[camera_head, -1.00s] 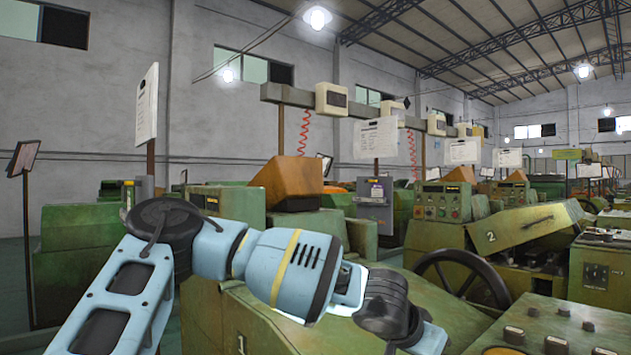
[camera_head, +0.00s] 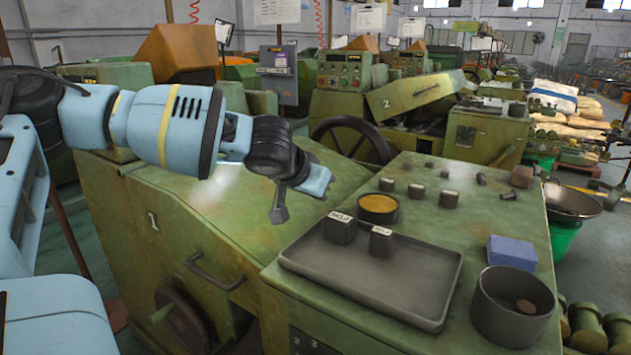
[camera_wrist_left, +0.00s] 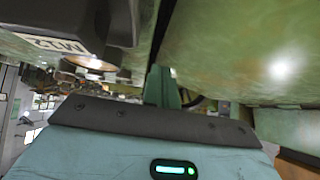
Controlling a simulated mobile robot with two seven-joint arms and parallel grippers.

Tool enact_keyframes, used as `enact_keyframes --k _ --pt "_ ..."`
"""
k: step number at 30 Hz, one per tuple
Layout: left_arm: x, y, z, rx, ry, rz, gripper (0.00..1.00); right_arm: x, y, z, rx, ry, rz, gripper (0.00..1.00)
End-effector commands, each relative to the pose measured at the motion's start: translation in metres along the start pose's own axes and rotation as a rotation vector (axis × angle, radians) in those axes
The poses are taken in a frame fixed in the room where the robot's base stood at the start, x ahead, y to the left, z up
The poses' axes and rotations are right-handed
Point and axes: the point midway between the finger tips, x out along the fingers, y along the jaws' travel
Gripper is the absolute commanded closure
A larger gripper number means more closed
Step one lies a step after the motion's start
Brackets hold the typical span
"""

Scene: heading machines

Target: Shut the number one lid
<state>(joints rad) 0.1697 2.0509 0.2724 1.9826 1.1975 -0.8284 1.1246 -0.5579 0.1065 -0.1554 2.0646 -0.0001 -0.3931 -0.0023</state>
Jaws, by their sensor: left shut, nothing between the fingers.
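The number one lid (camera_head: 220,215) is a worn green cover with a white "1" on its left face and a bar handle (camera_head: 210,272) on its front. It lies low over its machine, and I see no clear gap under it. My left gripper (camera_head: 279,207) is shut and empty, just above the lid's right part; touching or apart, I cannot tell. In the left wrist view, the narrow closed fingers (camera_wrist_left: 165,87) stand beside a green surface that fills the upper right. My right gripper is not in view.
Right of the lid, a green bench holds a grey tray (camera_head: 370,270) with two labelled dark blocks, a yellow-topped tin (camera_head: 378,208), a blue box (camera_head: 511,252) and a dark round container (camera_head: 513,305). Behind, the number two lid (camera_head: 415,92) is tilted up near a handwheel (camera_head: 350,143).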

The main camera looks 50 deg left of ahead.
Motion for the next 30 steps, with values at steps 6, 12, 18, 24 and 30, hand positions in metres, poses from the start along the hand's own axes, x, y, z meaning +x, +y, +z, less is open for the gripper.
enact_keyframes --k 6,12,18,24,30 --pt "-0.032 -0.002 -0.007 -0.003 0.006 0.004 1.00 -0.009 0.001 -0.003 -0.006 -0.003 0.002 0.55" --pt "-0.068 0.004 -0.005 -0.001 0.004 0.003 1.00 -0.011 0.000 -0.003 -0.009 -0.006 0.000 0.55" --pt "-0.094 0.009 -0.004 -0.001 0.002 0.001 1.00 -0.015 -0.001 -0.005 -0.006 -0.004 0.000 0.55" --pt "-0.104 0.010 -0.003 -0.001 0.000 0.000 1.00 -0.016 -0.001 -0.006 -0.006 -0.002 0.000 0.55" --pt "-0.105 0.011 -0.003 -0.001 -0.001 -0.001 1.00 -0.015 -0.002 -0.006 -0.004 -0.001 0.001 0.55"
